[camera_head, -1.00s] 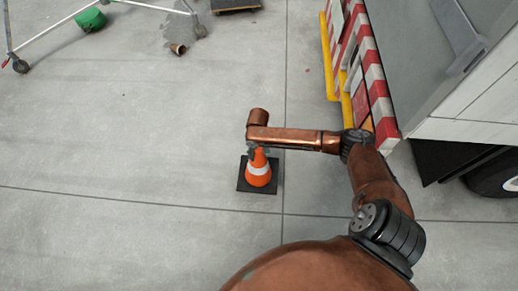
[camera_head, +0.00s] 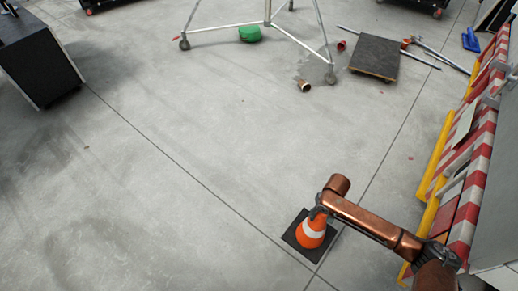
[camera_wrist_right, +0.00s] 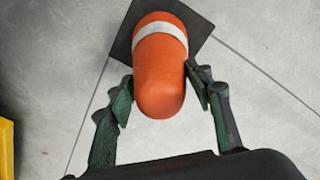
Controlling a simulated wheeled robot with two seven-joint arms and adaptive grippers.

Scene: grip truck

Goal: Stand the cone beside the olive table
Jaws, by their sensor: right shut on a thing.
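The cone (camera_head: 311,232) is orange with a white band and a square black base. It shows at the lower right of the head view, under the end of my right arm. My right gripper (camera_head: 318,211) is shut on its top. In the right wrist view the cone (camera_wrist_right: 161,75) lies between the two dark fingers of my right gripper (camera_wrist_right: 160,92), its base pointing away. I cannot tell whether the base touches the floor. No olive table can be made out. My left gripper is not in view.
A red-and-white striped truck edge (camera_head: 475,180) with yellow rails stands at the right. A dark flat dolly (camera_head: 375,57), a copper-coloured cup (camera_head: 304,86), a wheeled white frame (camera_head: 267,24) and a green object (camera_head: 250,34) lie ahead. A black box (camera_head: 38,62) stands upper left. The middle floor is clear.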

